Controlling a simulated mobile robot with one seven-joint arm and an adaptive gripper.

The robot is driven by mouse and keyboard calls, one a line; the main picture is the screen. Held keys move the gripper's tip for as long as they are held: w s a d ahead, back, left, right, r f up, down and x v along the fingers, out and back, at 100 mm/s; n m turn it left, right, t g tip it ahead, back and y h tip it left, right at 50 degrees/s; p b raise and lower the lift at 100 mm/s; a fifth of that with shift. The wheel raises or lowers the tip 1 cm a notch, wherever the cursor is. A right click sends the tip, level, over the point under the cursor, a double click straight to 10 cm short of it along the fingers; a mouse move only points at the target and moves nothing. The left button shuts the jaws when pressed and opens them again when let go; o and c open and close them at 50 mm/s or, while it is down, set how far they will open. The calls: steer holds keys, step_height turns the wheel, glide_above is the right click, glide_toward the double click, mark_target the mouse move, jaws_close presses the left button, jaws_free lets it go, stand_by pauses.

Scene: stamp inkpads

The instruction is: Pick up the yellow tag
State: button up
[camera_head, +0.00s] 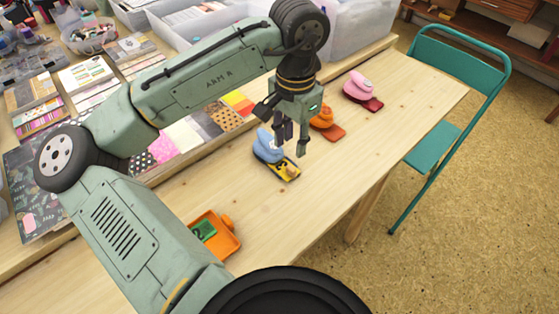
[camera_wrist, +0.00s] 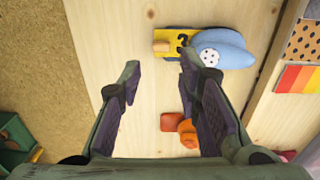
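The yellow tag (camera_head: 289,169) bears a dark marking and lies by a blue rounded piece (camera_head: 267,147) on the wooden table. In the wrist view the yellow tag (camera_wrist: 176,37) is at the top, just beyond my fingertips, with the blue piece (camera_wrist: 225,50) to its right. A small tan piece (camera_wrist: 161,46) sits at the tag's left end. My gripper (camera_head: 291,146) is above the tag in the head view, pointing down. In the wrist view my gripper (camera_wrist: 160,68) is open, with nothing between its fingers.
An orange-red piece (camera_head: 324,118) and a pink one (camera_head: 359,87) stand farther along the table. An orange tray (camera_head: 226,241) with a green tag (camera_head: 203,231) is nearer. Patterned papers (camera_head: 182,135) lie along the left; a teal chair (camera_head: 440,145) stands right.

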mark_target(292, 168)
step_height(292, 168, down, 4)
steer(key=shift+s+r, duration=0.1)
steer(key=shift+w+f+p, duration=0.2)
steer(key=shift+f+p, duration=0.45)
steer(key=shift+f, duration=2.25)
steer(key=shift+c, duration=0.6)
steer(key=c, duration=0.5)
steer(key=shift+w+d+r+p, duration=0.1)
steer(key=shift+r+p, duration=0.1)
steer(key=shift+p, duration=0.2)
